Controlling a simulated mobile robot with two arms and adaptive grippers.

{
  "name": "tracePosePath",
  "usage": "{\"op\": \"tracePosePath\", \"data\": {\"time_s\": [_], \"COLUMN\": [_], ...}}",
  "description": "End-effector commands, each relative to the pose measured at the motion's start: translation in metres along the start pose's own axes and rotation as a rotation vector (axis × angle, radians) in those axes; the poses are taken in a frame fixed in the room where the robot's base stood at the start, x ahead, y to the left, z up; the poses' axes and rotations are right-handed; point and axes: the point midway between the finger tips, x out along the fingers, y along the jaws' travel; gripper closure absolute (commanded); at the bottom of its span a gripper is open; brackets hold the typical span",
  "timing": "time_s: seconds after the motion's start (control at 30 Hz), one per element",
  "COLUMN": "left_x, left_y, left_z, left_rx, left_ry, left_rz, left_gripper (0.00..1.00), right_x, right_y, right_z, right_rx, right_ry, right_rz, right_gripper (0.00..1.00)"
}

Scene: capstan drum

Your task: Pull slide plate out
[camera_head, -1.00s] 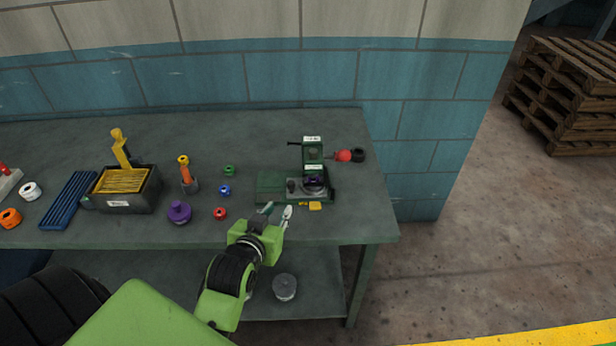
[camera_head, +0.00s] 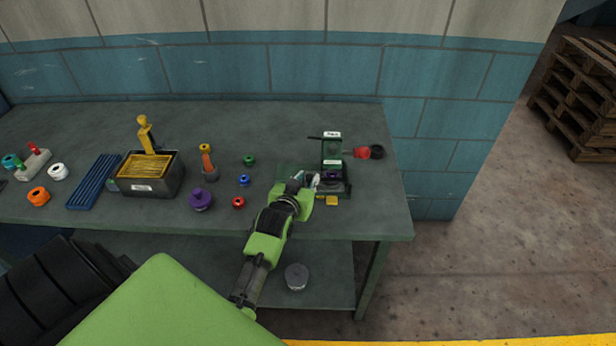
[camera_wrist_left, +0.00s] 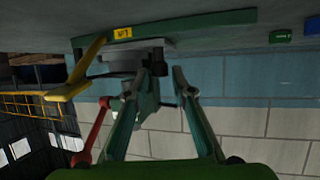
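The green capstan fixture (camera_head: 333,152) stands at the right end of the bench, with a dark purple ring in it. Its grey slide plate is mostly hidden by my left gripper in the head view. In the left wrist view, a grey plate (camera_wrist_left: 125,66) and a dark knob (camera_wrist_left: 160,63) show under the green base (camera_wrist_left: 200,22). My left gripper (camera_head: 307,178) is at the fixture's left side. In the left wrist view its two fingers (camera_wrist_left: 160,78) are apart, with the knob just beyond and between their tips; I cannot tell whether they touch it. My right gripper is not in view.
A red ball handle (camera_head: 362,153) sticks out right of the fixture. Left on the bench are small coloured rings, a purple knobbed part (camera_head: 201,200) and a black bin (camera_head: 165,178). A grey round part (camera_head: 296,277) lies on the lower shelf.

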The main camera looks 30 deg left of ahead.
Motion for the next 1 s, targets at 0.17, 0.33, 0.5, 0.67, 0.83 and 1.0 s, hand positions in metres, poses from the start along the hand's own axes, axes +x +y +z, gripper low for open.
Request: {"op": "tracePosePath", "data": {"time_s": [0.17,0.33,0.5,0.67,0.83,1.0], "left_x": [0.01,0.011,0.011,0.011,0.009,-0.001], "left_y": [0.0,0.0,0.0,0.0,-0.01,-0.047], "left_z": [-0.001,0.0,0.0,0.0,0.001,0.004], "left_rx": [0.0,0.0,0.0,0.001,0.004,0.009], "left_ry": [0.0,0.0,0.0,0.0,-0.002,-0.004], "left_rz": [0.0,0.0,0.0,0.0,-0.003,-0.005], "left_gripper": [0.77,0.77,0.85,1.0,1.0,1.0], "right_x": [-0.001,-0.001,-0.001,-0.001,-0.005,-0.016], "right_y": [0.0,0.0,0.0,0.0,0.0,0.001], "right_z": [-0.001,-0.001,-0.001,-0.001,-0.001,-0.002], "right_rx": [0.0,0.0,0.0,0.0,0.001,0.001], "right_ry": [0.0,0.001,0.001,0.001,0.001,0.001], "right_rz": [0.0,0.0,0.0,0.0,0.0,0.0], "right_gripper": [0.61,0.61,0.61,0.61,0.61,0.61]}}
